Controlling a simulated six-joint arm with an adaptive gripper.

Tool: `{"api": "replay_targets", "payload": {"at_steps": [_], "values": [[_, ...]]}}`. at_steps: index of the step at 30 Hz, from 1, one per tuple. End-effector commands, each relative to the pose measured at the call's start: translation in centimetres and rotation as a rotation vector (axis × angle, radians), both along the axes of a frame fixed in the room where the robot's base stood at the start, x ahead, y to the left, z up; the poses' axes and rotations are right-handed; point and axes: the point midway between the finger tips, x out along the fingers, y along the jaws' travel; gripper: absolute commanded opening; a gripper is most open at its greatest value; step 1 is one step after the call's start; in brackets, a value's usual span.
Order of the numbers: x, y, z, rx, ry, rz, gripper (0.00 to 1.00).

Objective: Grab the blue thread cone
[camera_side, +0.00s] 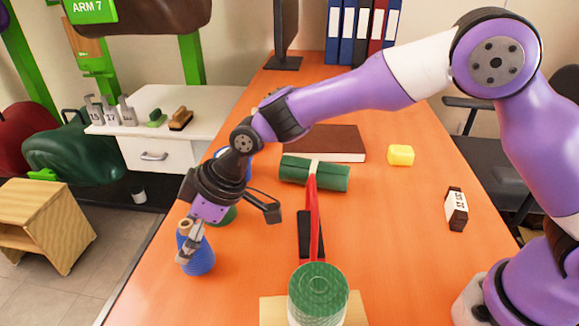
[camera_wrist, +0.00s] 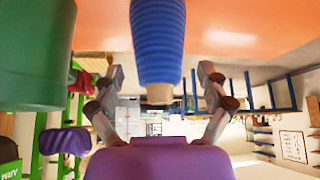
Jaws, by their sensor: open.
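The blue thread cone (camera_side: 202,260) stands upright on the orange table near its left edge in the side view. Its pale tip pokes up beside my fingers. My gripper (camera_side: 191,247) is open, tilted down at the cone, with its fingers at the cone's upper part. In the wrist view the blue cone (camera_wrist: 158,40) hangs from the top, upside down, its narrow tan tip between the two spread fingers of my gripper (camera_wrist: 161,82). Gaps show on both sides of the cone there. Part of the cone is hidden by a finger in the side view.
A green object (camera_side: 228,217) is partly hidden behind my gripper; a green cylinder (camera_wrist: 35,55) looms left in the wrist view. The table's left edge is close.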

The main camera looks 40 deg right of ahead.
Motion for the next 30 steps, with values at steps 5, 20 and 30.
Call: {"api": "replay_targets", "payload": {"at_steps": [5, 20, 30], "values": [[0.7, 1.0, -2.2, -0.001, 0.001, 0.000, 0.87], [0.8, 1.2, -2.5, -0.001, 0.000, -0.001, 0.07], [0.8, 1.1, -2.4, -0.002, 0.002, -0.001, 0.07]]}}
